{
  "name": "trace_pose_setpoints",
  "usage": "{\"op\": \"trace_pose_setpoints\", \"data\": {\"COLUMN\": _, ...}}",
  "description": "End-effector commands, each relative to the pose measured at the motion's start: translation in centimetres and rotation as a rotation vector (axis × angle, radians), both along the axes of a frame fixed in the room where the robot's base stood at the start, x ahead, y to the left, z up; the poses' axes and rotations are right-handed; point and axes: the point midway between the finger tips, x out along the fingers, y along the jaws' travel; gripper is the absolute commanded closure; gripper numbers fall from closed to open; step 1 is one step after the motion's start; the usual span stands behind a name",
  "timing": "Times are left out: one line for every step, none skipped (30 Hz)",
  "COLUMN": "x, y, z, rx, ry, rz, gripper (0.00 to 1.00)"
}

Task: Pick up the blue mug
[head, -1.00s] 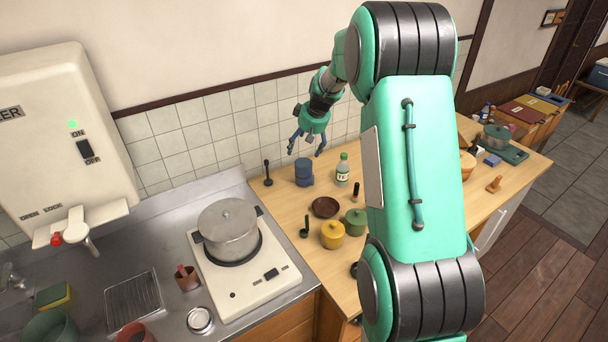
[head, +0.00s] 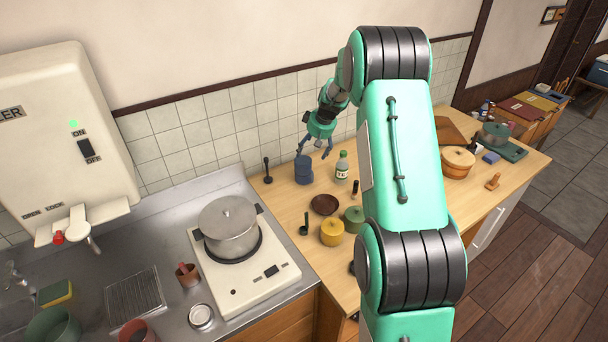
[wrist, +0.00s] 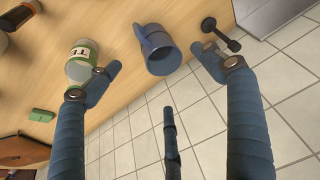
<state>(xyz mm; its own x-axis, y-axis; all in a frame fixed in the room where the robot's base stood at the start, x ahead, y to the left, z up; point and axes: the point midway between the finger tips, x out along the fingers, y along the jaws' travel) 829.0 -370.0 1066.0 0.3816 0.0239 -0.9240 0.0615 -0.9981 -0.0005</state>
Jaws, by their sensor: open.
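The blue mug (head: 304,171) stands on the wooden counter near the tiled wall in the head view. In the wrist view the mug (wrist: 160,52) lies between and beyond my two fingertips, with its handle on the left side and its open mouth visible. My gripper (head: 315,150) is open and empty, above and slightly right of the mug in the head view. In the wrist view my gripper (wrist: 160,75) has its blue fingers spread wide, one on each side of the mug, apart from it.
A bottle with a green cap (head: 342,167) stands right of the mug, close to one finger in the wrist view. A dark upright utensil (head: 267,170) stands to the left. A brown dish (head: 324,204), a yellow pot (head: 332,233) and a green pot (head: 354,219) sit nearer.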

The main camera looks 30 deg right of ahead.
Motion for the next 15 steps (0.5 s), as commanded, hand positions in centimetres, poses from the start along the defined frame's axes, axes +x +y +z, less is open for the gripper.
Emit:
{"op": "trace_pose_setpoints", "data": {"x": 0.2, "y": 0.1, "z": -0.7, "rx": 0.001, "ry": 0.002, "rz": 0.000, "gripper": 0.19}}
{"op": "trace_pose_setpoints", "data": {"x": 0.4, "y": 0.1, "z": -1.1, "rx": 0.001, "ry": 0.001, "rz": 0.000, "gripper": 0.19}}
{"op": "trace_pose_setpoints", "data": {"x": 0.6, "y": 0.1, "z": -1.6, "rx": 0.001, "ry": 0.001, "rz": 0.000, "gripper": 0.19}}
{"op": "trace_pose_setpoints", "data": {"x": 0.7, "y": 0.1, "z": -2.0, "rx": 0.001, "ry": 0.001, "rz": 0.000, "gripper": 0.19}}
{"op": "trace_pose_setpoints", "data": {"x": 0.9, "y": 0.1, "z": -2.5, "rx": 0.001, "ry": 0.002, "rz": 0.000, "gripper": 0.19}}
{"op": "trace_pose_setpoints", "data": {"x": 1.2, "y": 0.1, "z": -3.0, "rx": 0.001, "ry": 0.002, "rz": 0.000, "gripper": 0.19}}
{"op": "trace_pose_setpoints", "data": {"x": 1.3, "y": 0.1, "z": -3.4, "rx": 0.001, "ry": 0.001, "rz": 0.000, "gripper": 0.19}}
{"op": "trace_pose_setpoints", "data": {"x": 1.5, "y": 0.2, "z": -3.8, "rx": 0.001, "ry": 0.001, "rz": 0.000, "gripper": 0.19}}
{"op": "trace_pose_setpoints", "data": {"x": 1.8, "y": 0.2, "z": -4.4, "rx": 0.001, "ry": 0.001, "rz": 0.000, "gripper": 0.19}}
{"op": "trace_pose_setpoints", "data": {"x": 1.9, "y": 0.1, "z": -4.8, "rx": 0.001, "ry": 0.001, "rz": 0.000, "gripper": 0.19}}
{"op": "trace_pose_setpoints", "data": {"x": 2.1, "y": 0.1, "z": -5.1, "rx": 0.000, "ry": 0.000, "rz": 0.000, "gripper": 0.19}}
{"op": "trace_pose_setpoints", "data": {"x": 2.3, "y": 0.1, "z": -5.5, "rx": 0.000, "ry": 0.000, "rz": 0.000, "gripper": 0.19}}
{"op": "trace_pose_setpoints", "data": {"x": 2.4, "y": 0.1, "z": -5.8, "rx": 0.000, "ry": 0.000, "rz": 0.000, "gripper": 0.19}}
{"op": "trace_pose_setpoints", "data": {"x": 2.5, "y": 0.1, "z": -6.1, "rx": 0.000, "ry": 0.000, "rz": 0.000, "gripper": 0.19}}
{"op": "trace_pose_setpoints", "data": {"x": 2.6, "y": 0.1, "z": -6.4, "rx": 0.000, "ry": 0.000, "rz": 0.000, "gripper": 0.19}}
